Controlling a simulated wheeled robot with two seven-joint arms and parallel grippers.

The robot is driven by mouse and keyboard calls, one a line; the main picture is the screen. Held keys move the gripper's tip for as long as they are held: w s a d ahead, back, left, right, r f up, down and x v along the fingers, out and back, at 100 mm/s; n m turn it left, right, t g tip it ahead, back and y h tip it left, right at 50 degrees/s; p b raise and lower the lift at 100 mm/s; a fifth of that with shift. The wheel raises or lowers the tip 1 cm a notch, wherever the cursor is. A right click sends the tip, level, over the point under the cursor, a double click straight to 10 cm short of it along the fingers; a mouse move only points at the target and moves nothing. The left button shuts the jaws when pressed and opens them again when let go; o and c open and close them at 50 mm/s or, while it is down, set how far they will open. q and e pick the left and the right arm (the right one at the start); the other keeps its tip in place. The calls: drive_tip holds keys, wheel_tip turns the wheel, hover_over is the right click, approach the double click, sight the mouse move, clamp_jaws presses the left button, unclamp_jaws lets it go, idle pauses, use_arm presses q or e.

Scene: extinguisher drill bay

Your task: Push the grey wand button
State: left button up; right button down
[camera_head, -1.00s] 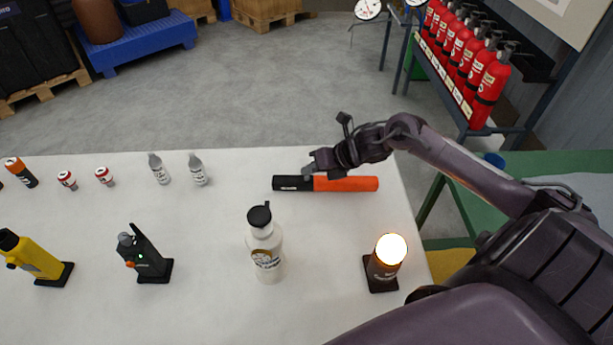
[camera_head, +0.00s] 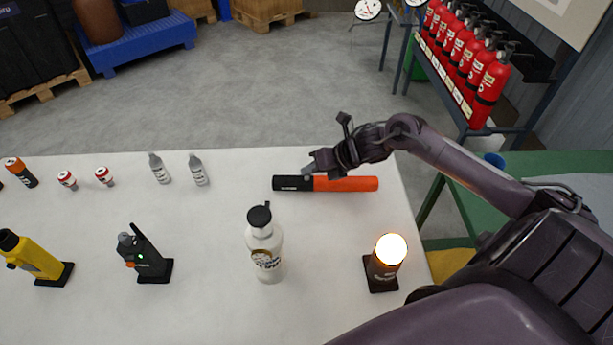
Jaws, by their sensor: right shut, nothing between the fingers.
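A wand lies flat on the white table at its far right part, with a black handle (camera_head: 291,184) on the left and an orange tube (camera_head: 350,184) on the right. My right gripper (camera_head: 311,170) is shut and empty, its tips over the wand near where the black handle meets the orange tube. I cannot tell whether the tips touch it. A grey button cannot be made out clearly; the fingertips cover that part of the wand. My left gripper is not in view.
On the white table (camera_head: 210,230) stand a white bottle (camera_head: 265,250), a lit lamp (camera_head: 386,262), a dark handheld device (camera_head: 146,255) and a yellow one (camera_head: 36,257). Two small grey bottles (camera_head: 159,169) (camera_head: 198,170) stand left of the wand. A green table (camera_head: 580,170) is at the right.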

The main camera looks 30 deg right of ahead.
idle(0.3)
drive_tip(key=shift+f+b, duration=0.45)
drive_tip(key=shift+b, duration=0.1)
drive_tip(key=shift+r, duration=0.15)
drive_tip(key=shift+r+p, duration=0.3)
drive_tip(key=shift+r, duration=0.15)
drive_tip(key=shift+r+p, duration=2)
drive_tip(key=shift+r, duration=0.85)
